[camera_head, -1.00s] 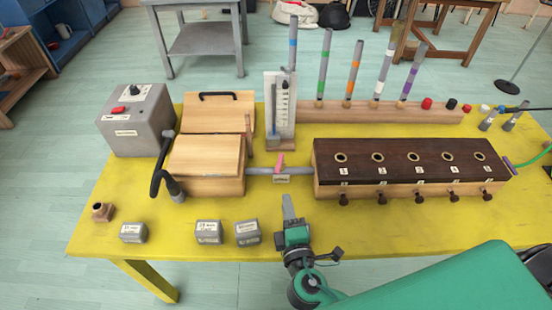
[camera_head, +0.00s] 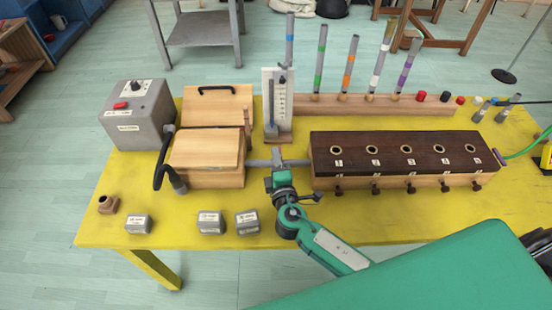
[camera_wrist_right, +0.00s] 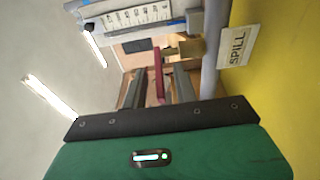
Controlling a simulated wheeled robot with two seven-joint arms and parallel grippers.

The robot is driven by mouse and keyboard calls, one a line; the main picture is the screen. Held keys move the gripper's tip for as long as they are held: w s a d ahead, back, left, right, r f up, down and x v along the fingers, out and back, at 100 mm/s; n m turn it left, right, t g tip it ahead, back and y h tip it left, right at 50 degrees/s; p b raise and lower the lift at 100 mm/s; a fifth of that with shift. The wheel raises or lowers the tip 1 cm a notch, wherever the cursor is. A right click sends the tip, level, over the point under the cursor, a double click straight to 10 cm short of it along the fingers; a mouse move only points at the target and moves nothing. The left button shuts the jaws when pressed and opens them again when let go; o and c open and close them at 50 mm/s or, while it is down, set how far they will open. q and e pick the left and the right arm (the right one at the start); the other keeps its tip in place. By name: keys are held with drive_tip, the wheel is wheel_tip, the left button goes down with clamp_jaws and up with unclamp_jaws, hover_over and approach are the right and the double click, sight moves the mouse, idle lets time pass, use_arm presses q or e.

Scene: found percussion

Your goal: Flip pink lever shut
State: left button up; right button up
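The pink lever (camera_wrist_right: 159,72) shows in the right wrist view as a narrow upright bar between the two fingers of my right gripper (camera_wrist_right: 158,90). The fingers are open, one on each side of it, and I cannot tell whether either touches it. In the head view my right gripper (camera_head: 277,166) is at the grey pipe (camera_head: 258,163) between the pale wooden box and the dark-topped block, and mostly hides the lever. The "SPILL" label (camera_wrist_right: 237,47) is beside the pipe in the wrist view. My left gripper is not in view.
The dark-topped block (camera_head: 400,148) with front knobs is right of my gripper. The pale wooden box (camera_head: 207,178) is to the left, a gauge board (camera_head: 284,95) behind. Several grey weights (camera_head: 210,222) stand at the front left of the yellow table (camera_head: 170,220).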

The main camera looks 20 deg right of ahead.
drive_tip(key=shift+c, duration=0.7)
clamp_jaws()
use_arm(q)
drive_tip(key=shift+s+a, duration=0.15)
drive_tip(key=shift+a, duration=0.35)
